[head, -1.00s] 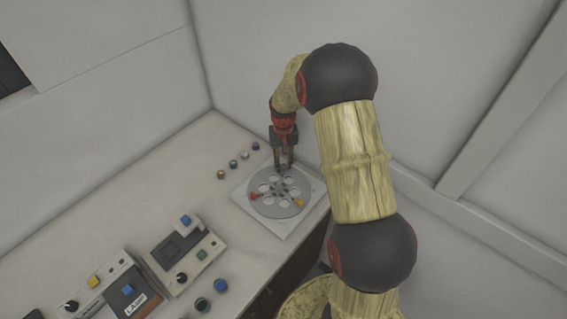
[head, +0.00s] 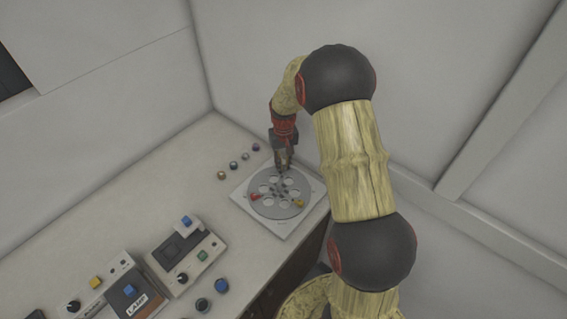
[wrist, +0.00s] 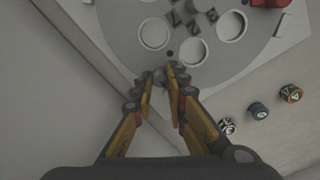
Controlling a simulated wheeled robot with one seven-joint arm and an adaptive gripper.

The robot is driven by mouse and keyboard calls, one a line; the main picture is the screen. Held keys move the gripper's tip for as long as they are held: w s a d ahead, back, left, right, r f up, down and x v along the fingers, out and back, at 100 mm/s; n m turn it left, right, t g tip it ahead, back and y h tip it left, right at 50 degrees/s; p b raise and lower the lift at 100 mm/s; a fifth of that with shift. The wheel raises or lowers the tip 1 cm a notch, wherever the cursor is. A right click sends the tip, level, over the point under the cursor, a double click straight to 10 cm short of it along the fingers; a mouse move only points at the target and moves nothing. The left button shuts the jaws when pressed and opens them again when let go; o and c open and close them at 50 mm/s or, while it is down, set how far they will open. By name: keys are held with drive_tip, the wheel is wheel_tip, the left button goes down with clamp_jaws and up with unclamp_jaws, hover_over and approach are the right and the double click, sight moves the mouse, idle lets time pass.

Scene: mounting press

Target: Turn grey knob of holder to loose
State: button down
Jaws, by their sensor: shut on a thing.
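The holder is a round grey disc (head: 265,207) on a white square plate (head: 240,198), with several round recesses and small grey knobs near its centre. A red piece (head: 256,196) and a yellow piece (head: 299,203) sit on its rim. My gripper (head: 283,170) points down over the far edge of the disc. In the wrist view my gripper (wrist: 166,74) is shut on a small grey knob (wrist: 160,76) at the disc's edge, mostly hidden between the fingertips. The disc (wrist: 116,20) and the red piece (wrist: 265,3) also show there.
Several small coloured cylinders (head: 233,165) stand in a row left of the plate. Control boxes with knobs and buttons (head: 185,250) occupy the lower left of the bench. Walls (head: 240,60) close in behind the holder. The bench between is clear.

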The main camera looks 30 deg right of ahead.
drive_tip(key=n+p, duration=0.2)
drive_tip(key=n, duration=0.4)
idle(0.6)
drive_tip(key=c, duration=1.8)
unclamp_jaws()
drive_tip(key=shift+o, duration=0.3)
wheel_tip(320, 180, up, 12)
